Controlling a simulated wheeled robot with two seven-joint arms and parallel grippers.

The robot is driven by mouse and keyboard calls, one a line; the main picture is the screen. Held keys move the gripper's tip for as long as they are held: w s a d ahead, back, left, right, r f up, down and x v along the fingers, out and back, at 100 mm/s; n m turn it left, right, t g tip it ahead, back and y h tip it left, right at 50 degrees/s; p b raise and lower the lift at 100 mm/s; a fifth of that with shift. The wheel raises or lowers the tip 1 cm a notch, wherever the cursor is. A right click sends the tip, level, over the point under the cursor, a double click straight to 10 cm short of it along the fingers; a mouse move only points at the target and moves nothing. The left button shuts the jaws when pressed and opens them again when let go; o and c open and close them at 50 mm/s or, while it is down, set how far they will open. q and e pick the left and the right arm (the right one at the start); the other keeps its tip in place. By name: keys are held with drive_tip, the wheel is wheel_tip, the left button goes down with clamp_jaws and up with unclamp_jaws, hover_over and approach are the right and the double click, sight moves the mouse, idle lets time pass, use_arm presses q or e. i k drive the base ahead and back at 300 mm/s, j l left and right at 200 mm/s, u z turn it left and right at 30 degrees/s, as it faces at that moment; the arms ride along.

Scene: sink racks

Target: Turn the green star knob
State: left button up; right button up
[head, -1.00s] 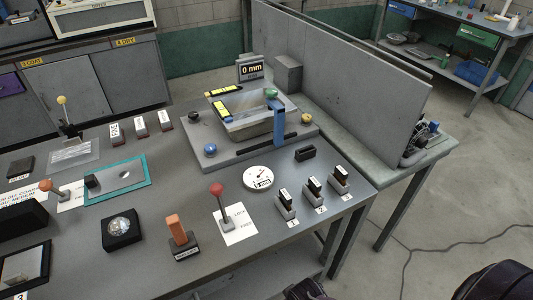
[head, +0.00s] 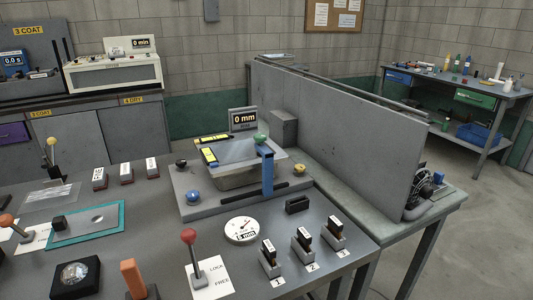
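The fixture also has a blue knob (head: 193,196) at the front left, a yellow-orange knob (head: 299,170) at the right and a black knob (head: 181,163) at the back left. Neither of my grippers is in the head view.
A display reading 0 mm (head: 243,119) stands behind the fixture. A round dial (head: 242,230), a red-knobbed lever (head: 190,238) and several small labelled blocks (head: 304,247) stand in front. A tall grey panel (head: 345,130) rises behind right.

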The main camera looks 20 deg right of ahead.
sight(260, 138)
drive_tip(key=k+l, duration=0.1)
drive_tip(key=l, duration=0.3)
drive_tip(key=k+l, duration=0.1)
drive_tip(key=l, duration=0.3)
drive_tip(key=k+l+u, duration=0.1)
drive_tip(key=l, duration=0.3)
drive_tip(key=k+l, duration=0.1)
drive_tip(key=l, duration=0.25)
